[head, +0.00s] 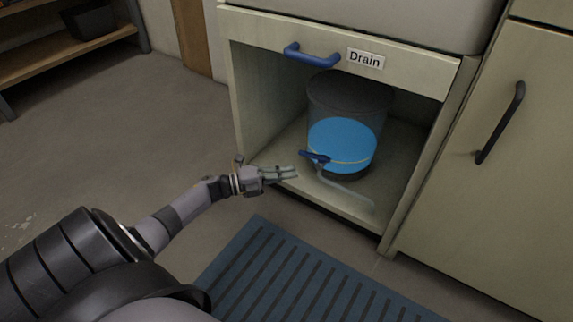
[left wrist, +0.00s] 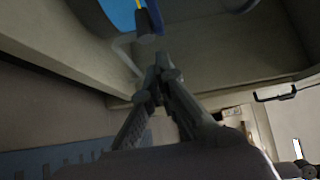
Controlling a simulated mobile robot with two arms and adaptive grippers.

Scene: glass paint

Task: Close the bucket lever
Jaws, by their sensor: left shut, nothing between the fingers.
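The bucket (head: 345,105) is a clear cylinder with blue liquid in its lower part, standing inside the open cabinet under the "Drain" label. A blue lever (head: 314,157) sits low at the bucket's front left, by a pale bent pipe (head: 347,191). My left gripper (head: 295,172) is shut and empty, just left of and slightly below the lever in the head view. In the left wrist view, its fingertips (left wrist: 160,66) meet just below the pipe and the bucket's blue part. I cannot tell whether they touch the lever. My right gripper is not in view.
The cabinet's front bottom edge (head: 310,200) and left side wall (head: 240,115) frame the opening. A blue handle (head: 312,55) is on the panel above it. A closed door with a black handle (head: 500,122) is at right. A blue ribbed mat (head: 290,275) lies in front.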

